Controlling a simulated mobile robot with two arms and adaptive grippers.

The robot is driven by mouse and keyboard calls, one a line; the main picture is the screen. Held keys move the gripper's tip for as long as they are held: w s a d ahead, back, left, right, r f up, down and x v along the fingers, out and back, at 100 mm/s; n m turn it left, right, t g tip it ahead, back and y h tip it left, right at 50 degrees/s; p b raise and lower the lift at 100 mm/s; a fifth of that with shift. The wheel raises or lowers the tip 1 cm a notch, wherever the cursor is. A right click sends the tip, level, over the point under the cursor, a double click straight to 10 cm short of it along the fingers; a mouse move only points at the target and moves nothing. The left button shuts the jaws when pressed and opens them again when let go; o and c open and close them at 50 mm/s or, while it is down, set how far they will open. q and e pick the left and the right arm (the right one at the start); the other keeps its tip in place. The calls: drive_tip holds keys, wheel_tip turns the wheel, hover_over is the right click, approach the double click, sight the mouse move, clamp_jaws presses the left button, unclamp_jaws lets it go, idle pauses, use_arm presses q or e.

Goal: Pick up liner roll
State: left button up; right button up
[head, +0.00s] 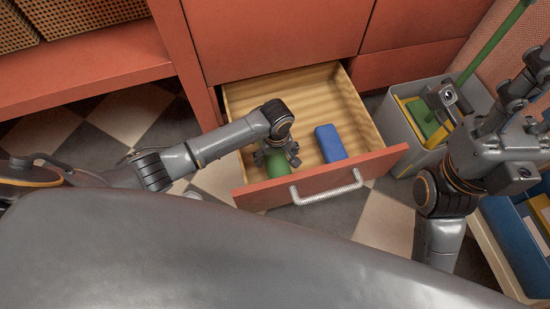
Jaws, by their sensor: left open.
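A wooden drawer (365,122) with a red front stands pulled out from the red cabinet. In it lie a green roll-like object (280,168), which may be the liner roll, and a blue block-like object (330,143) to its right. My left gripper (277,157) reaches down into the drawer, open, right over the green object and partly hiding it. I cannot tell whether the fingers touch it. My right gripper (522,88) is raised at the right edge, apart from the drawer; its finger opening is unclear.
The drawer front has a pale handle (326,188). A grey bin (402,128) with green and yellow things stands right of the drawer. A blue container (512,235) is at the far right. A red shelf (85,90) with woven baskets is at upper left. Checkered floor shows between.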

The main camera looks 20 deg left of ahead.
use_arm(q)
drive_tip(key=c, duration=1.4)
drive_tip(key=shift+o, duration=0.2)
